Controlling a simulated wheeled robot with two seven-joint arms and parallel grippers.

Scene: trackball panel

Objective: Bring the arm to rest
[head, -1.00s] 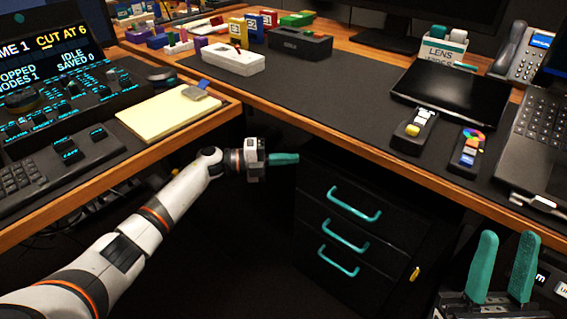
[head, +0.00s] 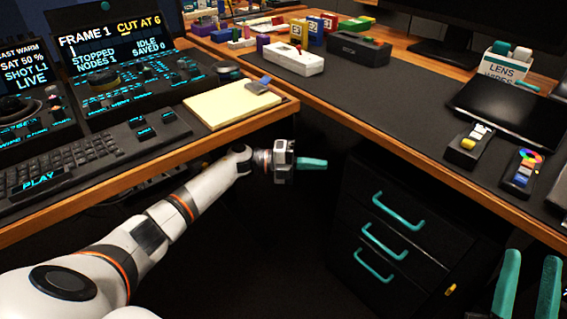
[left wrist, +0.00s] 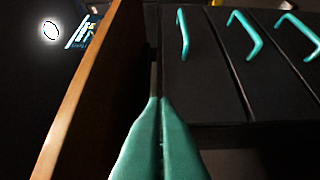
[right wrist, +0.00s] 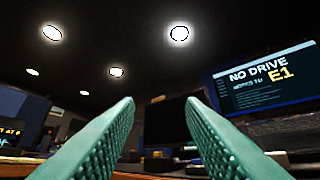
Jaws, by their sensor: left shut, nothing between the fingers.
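My left arm reaches in from the left in the head view. Its gripper (head: 312,164) has teal fingers, shut and empty, in the open space between the left desk's edge and the black drawer unit (head: 345,215). In the left wrist view the two fingers (left wrist: 160,135) lie together, pointing toward the dark gap beside the drawers. My right gripper (head: 527,288) shows at the lower right of the head view with its fingers apart. In the right wrist view its fingers (right wrist: 165,130) are spread with nothing between them, facing the ceiling lights and a screen.
The left desk holds a control panel (head: 120,60), a keyboard (head: 60,165) and a yellow notepad (head: 228,104). The right desk has a dark mat (head: 400,100), a white box (head: 293,60), a black tablet (head: 515,108) and small devices. Teal drawer handles (head: 398,210) stick out below.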

